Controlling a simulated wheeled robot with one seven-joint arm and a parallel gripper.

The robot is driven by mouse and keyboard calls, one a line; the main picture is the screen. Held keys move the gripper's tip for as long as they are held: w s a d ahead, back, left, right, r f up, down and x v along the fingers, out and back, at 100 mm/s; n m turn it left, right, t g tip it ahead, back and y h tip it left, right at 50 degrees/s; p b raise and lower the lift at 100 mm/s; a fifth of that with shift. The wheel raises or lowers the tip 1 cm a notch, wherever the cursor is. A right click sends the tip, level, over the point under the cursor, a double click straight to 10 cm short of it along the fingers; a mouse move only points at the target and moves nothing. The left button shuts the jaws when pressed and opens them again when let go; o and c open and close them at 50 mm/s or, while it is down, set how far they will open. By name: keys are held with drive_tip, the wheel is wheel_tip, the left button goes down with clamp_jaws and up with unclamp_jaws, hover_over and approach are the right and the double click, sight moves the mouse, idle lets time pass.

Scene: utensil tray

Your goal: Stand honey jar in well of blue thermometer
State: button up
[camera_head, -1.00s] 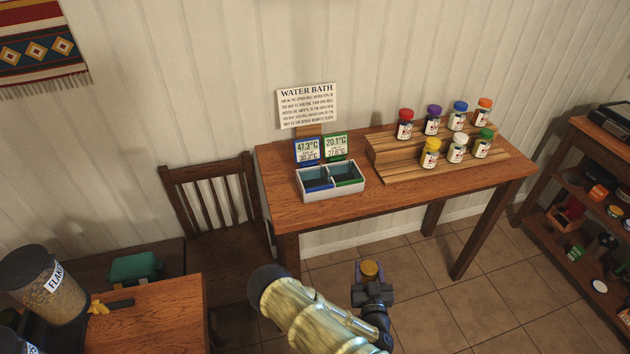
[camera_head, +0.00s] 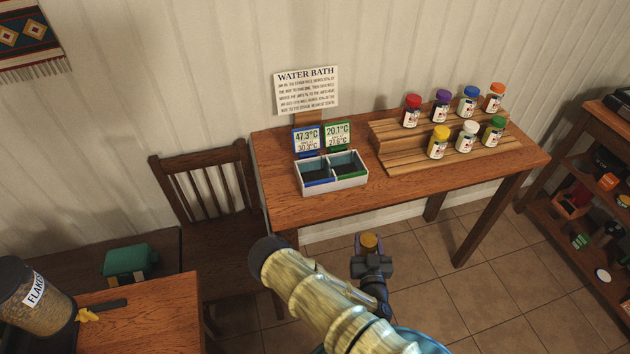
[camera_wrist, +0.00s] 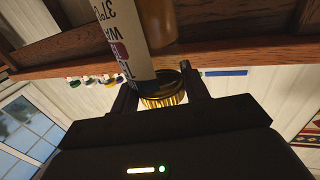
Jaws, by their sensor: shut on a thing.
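The honey jar shows in the head view as a small gold lid (camera_head: 369,240) at my gripper (camera_head: 371,262), in front of the table. In the wrist view the jar's ribbed gold lid (camera_wrist: 163,97) is between the fingers of my gripper (camera_wrist: 165,88), which is shut on the jar. A white label and amber body extend beyond the lid. The blue thermometer (camera_head: 306,141) reads 47.3°C and stands behind the left, blue-edged well (camera_head: 318,183) of a white two-well bath. The jar is apart from the bath, to its lower right in the picture.
The green thermometer (camera_head: 337,136), reading 20.1°C, stands behind the right, green-edged well (camera_head: 349,164). A stepped wooden rack (camera_head: 398,165) holds several colour-lidded jars. A sign (camera_head: 307,90) stands behind the bath. A chair (camera_head: 213,190) is left of the wooden table (camera_head: 350,205), whose front strip is clear.

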sight(365, 255)
wheel_tip(365, 255, down, 7)
drive_tip(key=b, duration=0.6)
drive_tip(key=shift+r, duration=0.1)
drive_tip(key=shift+d+r, duration=0.1)
drive_tip(key=shift+r, duration=0.1)
drive_tip(key=shift+r, duration=0.2)
